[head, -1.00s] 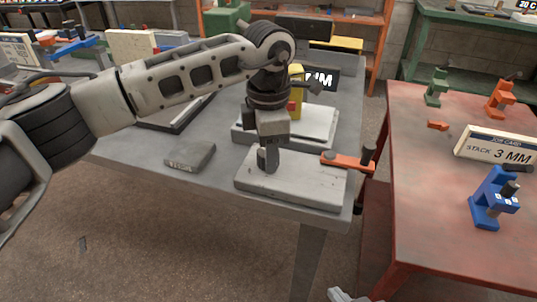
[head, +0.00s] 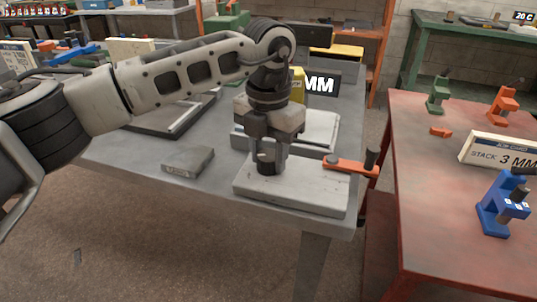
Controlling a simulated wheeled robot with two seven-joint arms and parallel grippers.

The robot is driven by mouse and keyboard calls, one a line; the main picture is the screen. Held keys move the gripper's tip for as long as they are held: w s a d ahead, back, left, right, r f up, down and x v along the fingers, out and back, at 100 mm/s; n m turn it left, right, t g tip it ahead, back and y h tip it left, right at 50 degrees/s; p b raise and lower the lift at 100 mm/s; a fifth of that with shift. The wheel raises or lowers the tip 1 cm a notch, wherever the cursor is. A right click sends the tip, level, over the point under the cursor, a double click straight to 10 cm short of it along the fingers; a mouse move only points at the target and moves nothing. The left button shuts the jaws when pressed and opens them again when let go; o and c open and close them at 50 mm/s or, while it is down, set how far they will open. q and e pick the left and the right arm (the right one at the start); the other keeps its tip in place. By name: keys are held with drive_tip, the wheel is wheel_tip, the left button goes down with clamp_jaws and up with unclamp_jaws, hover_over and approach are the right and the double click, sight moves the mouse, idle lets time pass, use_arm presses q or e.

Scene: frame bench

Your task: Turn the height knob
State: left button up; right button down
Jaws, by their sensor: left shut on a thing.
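The height knob (head: 266,164) is a short dark cylinder standing on a pale grey block (head: 315,197) near the front of the grey table. My left gripper (head: 270,165) points straight down from above, its fingers shut on the knob, one on each side. The fingers hide part of the knob. An orange lever (head: 345,165) with a black upright handle (head: 372,160) sticks out at the block's right corner. A display reading "MM" (head: 321,83) stands behind the gripper, its left part hidden. My right gripper is not in view.
A loose grey slab (head: 188,161) lies on the grey table (head: 130,158) left of the block. A red table (head: 420,200) at the right holds a "STACK 3 MM" card (head: 500,152) and several clamps, one of them blue (head: 503,205). A gap separates the two tables.

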sight(269, 154)
use_arm(q)
drive_tip(key=shift+r+n, duration=0.1)
drive_tip(key=shift+n, duration=0.2)
drive_tip(key=o, duration=1)
wheel_tip(269, 154, up, 16)
drive_tip(key=shift+p, duration=0.3)
